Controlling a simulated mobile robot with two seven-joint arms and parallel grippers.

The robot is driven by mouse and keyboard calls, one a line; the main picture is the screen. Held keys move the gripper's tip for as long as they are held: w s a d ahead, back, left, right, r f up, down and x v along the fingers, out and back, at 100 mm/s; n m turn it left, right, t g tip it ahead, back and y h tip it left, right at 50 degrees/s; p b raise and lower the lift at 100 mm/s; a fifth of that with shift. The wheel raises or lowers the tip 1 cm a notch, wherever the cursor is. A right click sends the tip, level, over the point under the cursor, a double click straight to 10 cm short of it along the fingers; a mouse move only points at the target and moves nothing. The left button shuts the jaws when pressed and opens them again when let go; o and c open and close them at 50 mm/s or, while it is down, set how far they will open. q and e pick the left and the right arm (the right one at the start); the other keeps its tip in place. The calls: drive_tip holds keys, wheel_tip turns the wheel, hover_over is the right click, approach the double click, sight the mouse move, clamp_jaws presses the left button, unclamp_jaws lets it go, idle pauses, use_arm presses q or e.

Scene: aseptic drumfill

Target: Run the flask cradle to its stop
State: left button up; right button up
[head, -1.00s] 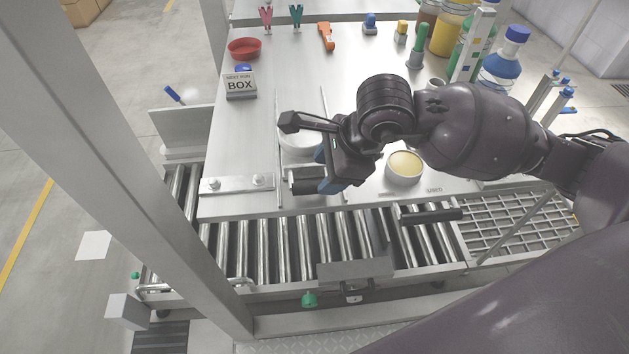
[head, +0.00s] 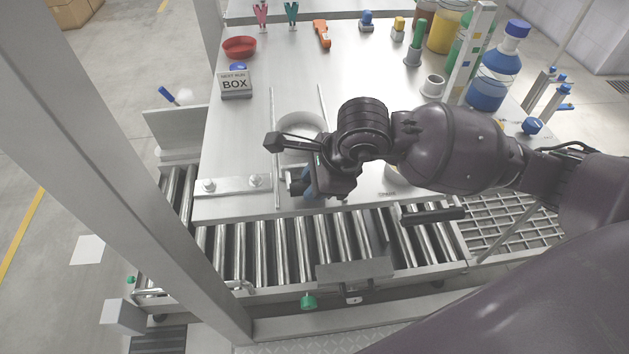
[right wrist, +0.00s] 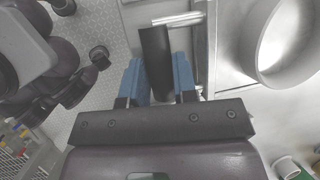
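The flask cradle (head: 300,122) shows as a pale round ring between two thin rails on the steel table, partly hidden by my right arm. In the right wrist view the ring (right wrist: 254,60) is on the right, and its black handle (right wrist: 155,55) on a metal rod is on the left. My right gripper (head: 303,186) is at the near side of the ring. Its blue fingers (right wrist: 157,82) lie close on both sides of the handle and look shut on it. The stop cannot be made out clearly. My left gripper is not in view.
A plate with two knobs (head: 230,185) lies left of the rails. A roller conveyor (head: 285,250) runs along the near side. The table beyond the ring is clear.

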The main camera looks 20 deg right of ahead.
sight(307, 135)
clamp_jaws()
drive_tip(key=shift+w+d, duration=0.1)
drive_tip(key=shift+w, duration=0.1)
drive_tip(key=w+d, duration=0.1)
drive_tip(key=w, duration=0.2)
drive_tip(key=w+d+b, duration=0.1)
drive_tip(key=w, duration=0.3)
drive_tip(key=w+d+b, duration=0.1)
drive_tip(key=w, duration=0.2)
drive_tip(key=shift+w+f, duration=0.2)
drive_tip(key=shift+w, duration=0.05)
drive_tip(key=shift+w+d+r, duration=0.15)
drive_tip(key=shift+w, duration=0.4)
drive_tip(key=shift+o, duration=1.8)
unclamp_jaws()
drive_tip(key=o, duration=0.4)
